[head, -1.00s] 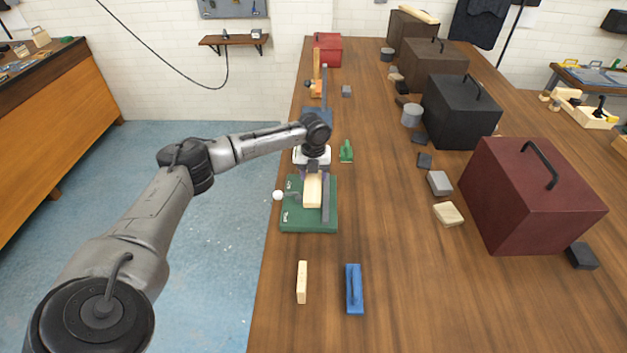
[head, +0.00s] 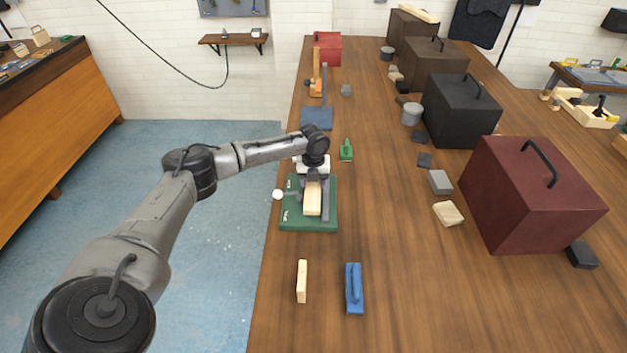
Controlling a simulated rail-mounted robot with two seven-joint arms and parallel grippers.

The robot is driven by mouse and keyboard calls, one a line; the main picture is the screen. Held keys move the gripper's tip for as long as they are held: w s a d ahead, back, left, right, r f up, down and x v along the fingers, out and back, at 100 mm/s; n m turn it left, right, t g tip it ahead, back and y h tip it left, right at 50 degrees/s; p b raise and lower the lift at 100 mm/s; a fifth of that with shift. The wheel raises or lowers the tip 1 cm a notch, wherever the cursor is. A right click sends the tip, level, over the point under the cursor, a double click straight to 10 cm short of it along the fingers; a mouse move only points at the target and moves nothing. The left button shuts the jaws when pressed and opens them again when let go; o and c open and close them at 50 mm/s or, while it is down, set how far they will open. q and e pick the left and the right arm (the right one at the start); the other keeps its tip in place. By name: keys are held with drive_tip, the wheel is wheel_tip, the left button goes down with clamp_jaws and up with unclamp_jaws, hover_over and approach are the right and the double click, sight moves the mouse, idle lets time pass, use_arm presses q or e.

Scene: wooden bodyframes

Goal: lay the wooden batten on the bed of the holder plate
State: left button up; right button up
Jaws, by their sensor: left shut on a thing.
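The wooden batten (head: 313,200) is a pale block in the head view, over the middle of the green holder plate (head: 297,224). My left gripper (head: 313,180) is shut on the far end of the batten, above the far part of the plate. The batten lies lengthwise, beside the plate's grey upright bar on its right. I cannot tell whether its underside touches the bed. The gripper and wrist hide the batten's far end. My right gripper is not in view.
A white ball knob (head: 278,195) sticks out at the plate's left. A second pale wooden piece (head: 302,281) and a blue handled tool (head: 354,289) lie nearer me. A small green handled tool (head: 346,150) stands behind. A dark red box (head: 520,200) stands at right.

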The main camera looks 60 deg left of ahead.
use_arm(q)
drive_tip(key=o, duration=1)
wheel_tip(320, 180, up, 13)
drive_tip(key=shift+r+p, duration=0.15)
drive_tip(key=shift+p, duration=0.4)
